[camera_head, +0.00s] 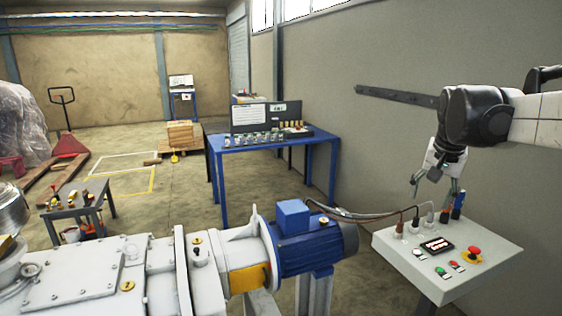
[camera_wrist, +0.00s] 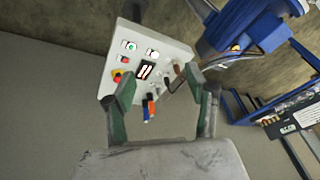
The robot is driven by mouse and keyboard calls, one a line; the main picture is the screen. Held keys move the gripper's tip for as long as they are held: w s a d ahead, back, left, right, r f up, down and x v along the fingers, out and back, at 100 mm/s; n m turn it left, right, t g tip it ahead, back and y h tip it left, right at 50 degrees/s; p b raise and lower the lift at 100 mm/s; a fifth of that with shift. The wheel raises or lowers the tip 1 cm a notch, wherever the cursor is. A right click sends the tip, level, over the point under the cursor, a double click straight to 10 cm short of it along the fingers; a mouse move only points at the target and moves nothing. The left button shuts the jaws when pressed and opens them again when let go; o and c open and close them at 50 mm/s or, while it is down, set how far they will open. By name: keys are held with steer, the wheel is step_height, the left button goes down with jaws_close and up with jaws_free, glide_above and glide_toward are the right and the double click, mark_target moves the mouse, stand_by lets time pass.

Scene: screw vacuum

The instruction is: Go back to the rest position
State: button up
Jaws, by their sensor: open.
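My gripper (camera_head: 433,186) is at the right in the head view, pointing down above the back edge of the control panel (camera_head: 395,258). Its fingers are apart and nothing is between them. In the wrist view the two green-padded fingers of my gripper (camera_wrist: 163,92) are spread wide, with the control panel (camera_wrist: 150,40) beyond them. The panel carries a red emergency button (camera_head: 474,253), a small lit display (camera_head: 437,245) and green and red buttons.
A blue motor (camera_head: 305,243) on the grey vacuum machine (camera_head: 75,272) fills the lower left and middle, with cables running to the panel. A blue table (camera_head: 272,143) stands behind. The wall (camera_head: 350,130) is close to my arm. Open floor (camera_head: 190,205) lies between the machine and the table.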

steer(key=s+a+f+n+t, duration=0.1)
steer(key=s+a+f, duration=0.3)
steer(key=s, duration=0.4)
steer(key=s+a+f+n+t, duration=0.1)
steer(key=s+a+f+n, duration=0.2)
steer(key=s+a, duration=0.3)
steer(key=s+a+f+n+t+y, duration=0.1)
steer(key=s+a+f, duration=0.4)
steer(key=s, duration=0.6)
steer(key=shift+s+a+f+n+t+b, duration=0.3)
steer(key=shift+s+a+n+b, duration=0.1)
steer(key=shift+a+n, duration=0.25)
